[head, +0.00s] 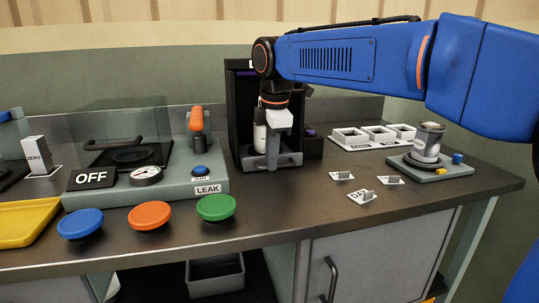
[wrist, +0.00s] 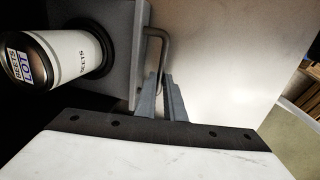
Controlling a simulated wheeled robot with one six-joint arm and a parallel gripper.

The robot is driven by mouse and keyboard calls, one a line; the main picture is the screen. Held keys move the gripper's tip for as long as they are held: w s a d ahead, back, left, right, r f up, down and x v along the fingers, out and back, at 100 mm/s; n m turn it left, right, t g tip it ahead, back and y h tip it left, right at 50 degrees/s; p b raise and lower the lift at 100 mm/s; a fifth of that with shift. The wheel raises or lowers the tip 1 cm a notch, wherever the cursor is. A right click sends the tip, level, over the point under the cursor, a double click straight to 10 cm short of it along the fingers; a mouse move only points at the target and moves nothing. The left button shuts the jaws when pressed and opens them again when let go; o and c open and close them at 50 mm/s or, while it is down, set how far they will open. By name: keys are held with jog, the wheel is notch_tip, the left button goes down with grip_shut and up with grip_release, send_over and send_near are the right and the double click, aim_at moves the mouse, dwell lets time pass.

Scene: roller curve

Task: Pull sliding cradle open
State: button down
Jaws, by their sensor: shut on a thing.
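The grey sliding cradle (head: 290,159) is at the foot of the tall dark housing (head: 241,100) at the back middle of the bench. A can labelled BEETS (wrist: 72,54) stands on the cradle and also shows as a pale cylinder in the head view (head: 260,136). A bent grey handle (wrist: 160,34) sticks out from the cradle plate (wrist: 130,82) in the wrist view. My gripper (wrist: 163,84) is shut on that handle. In the head view my gripper (head: 273,150) points down in front of the can and partly hides the cradle front.
A can on a grey stand (head: 430,140) and small label cards (head: 362,195) are at right. The bench front middle is clear.

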jog(key=s+d, duration=0.1)
jog(key=s, duration=0.2)
jog(key=s+d, duration=0.1)
jog(key=s, duration=0.3)
jog(key=s+d, duration=0.1)
jog(key=s, duration=0.3)
jog(key=shift+s+d, duration=0.1)
jog(key=shift+s, duration=0.1)
jog(key=c, duration=1.8)
grip_release()
jog(key=shift+c, duration=0.2)
jog(key=shift+r, duration=0.1)
jog(key=s+d+r, duration=0.1)
jog(key=s+r, duration=0.2)
jog(key=r, duration=1.4)
jog(key=shift+s, duration=0.1)
